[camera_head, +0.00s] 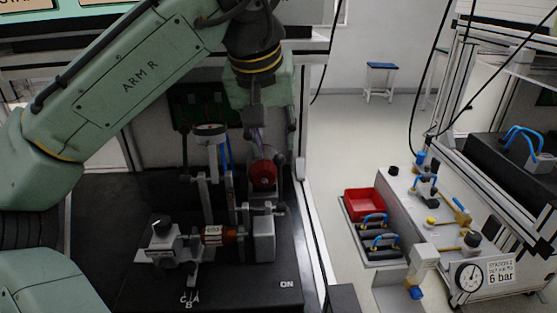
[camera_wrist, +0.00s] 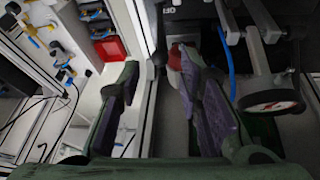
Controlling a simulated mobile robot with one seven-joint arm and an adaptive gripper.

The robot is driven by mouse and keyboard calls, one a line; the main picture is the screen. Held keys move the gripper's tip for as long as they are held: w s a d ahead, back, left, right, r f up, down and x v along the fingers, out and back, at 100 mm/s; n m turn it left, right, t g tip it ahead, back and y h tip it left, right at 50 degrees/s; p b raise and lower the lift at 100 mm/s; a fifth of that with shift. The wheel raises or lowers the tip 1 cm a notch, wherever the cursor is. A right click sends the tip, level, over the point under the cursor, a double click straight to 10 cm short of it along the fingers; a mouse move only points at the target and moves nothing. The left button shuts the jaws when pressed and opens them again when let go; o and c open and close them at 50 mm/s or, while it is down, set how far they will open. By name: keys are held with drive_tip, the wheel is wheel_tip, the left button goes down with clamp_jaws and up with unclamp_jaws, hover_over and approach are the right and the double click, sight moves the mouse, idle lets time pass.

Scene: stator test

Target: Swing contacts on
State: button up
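A black test fixture (camera_head: 240,291) fills the lower middle of the head view, with "ON" printed at its front right. A red round knob (camera_head: 263,175) stands at its back right, on or beside a grey upright block. My gripper (camera_head: 273,142) points down just above the knob. In the wrist view my gripper (camera_wrist: 158,62) is open, its purple-padded fingers wide apart. The red knob (camera_wrist: 175,57) shows beside the right fingertip; whether they touch, I cannot tell. A copper-coloured part (camera_head: 229,235) with a white label lies across the fixture's middle. The contacts themselves are not clear.
A dial gauge (camera_head: 210,132) on a post stands left of the knob, with blue hoses near it. A grey clamp (camera_head: 168,243) with a black knob is at the fixture's left. A white frame post runs close on the right. Beyond is a red bin (camera_head: 364,204).

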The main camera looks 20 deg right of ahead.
sight(278, 161)
drive_tip(key=x, duration=0.8)
drive_tip(key=shift+w+d+f+p, duration=0.15)
drive_tip(key=shift+f+p, duration=0.2)
drive_tip(key=shift+p, duration=0.05)
drive_tip(key=shift+c, duration=0.4)
clamp_jaws()
